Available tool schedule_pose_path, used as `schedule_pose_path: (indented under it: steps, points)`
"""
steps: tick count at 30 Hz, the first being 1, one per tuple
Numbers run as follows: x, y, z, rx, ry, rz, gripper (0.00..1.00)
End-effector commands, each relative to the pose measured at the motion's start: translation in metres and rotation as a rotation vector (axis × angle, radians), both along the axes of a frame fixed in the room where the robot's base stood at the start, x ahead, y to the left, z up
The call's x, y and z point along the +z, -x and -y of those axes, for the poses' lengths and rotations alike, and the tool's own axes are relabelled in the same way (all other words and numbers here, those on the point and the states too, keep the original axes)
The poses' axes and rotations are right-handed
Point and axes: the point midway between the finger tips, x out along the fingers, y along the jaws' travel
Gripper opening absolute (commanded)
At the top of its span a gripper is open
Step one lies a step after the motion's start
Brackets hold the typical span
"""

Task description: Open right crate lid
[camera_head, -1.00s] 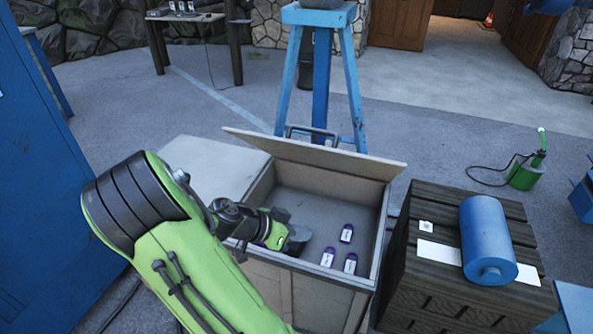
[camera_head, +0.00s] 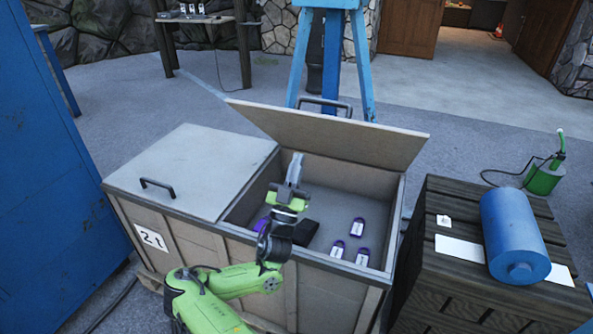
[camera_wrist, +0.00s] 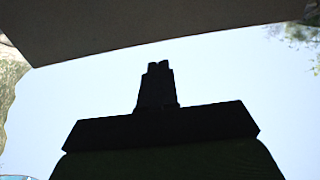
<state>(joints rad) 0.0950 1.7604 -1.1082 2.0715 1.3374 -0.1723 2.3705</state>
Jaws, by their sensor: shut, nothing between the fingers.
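The right crate lid (camera_head: 335,134) stands raised and tilted back at the crate's far edge, with a dark handle (camera_head: 324,104) on its far side. The right crate compartment (camera_head: 331,202) is open below it. My gripper (camera_head: 296,158) is shut and empty, pointing up over the compartment's left part, in front of the lid. Its dark shape (camera_wrist: 157,68) points up in the wrist view, below a grey panel edge (camera_wrist: 140,25) that seems to be the lid. I cannot tell whether the gripper touches the lid.
Several purple-edged tags (camera_head: 357,227) and a dark object (camera_head: 306,232) lie in the compartment. The left lid (camera_head: 195,170) is closed, with a handle. A wooden crate (camera_head: 445,215) with a blue cylinder (camera_head: 514,232) stands right. A blue cabinet (camera_head: 60,170) stands left.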

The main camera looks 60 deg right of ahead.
Motion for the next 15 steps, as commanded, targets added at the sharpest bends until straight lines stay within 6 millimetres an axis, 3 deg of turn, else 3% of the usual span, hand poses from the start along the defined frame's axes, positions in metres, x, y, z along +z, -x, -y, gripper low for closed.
schedule_pose_path:
  steps: [9, 15]
  points:
    - [0.049, -0.006, 0.048, -0.002, 0.001, 0.004, 0.0]
    - [0.065, -0.009, 0.064, -0.003, 0.0, 0.0, 0.0]
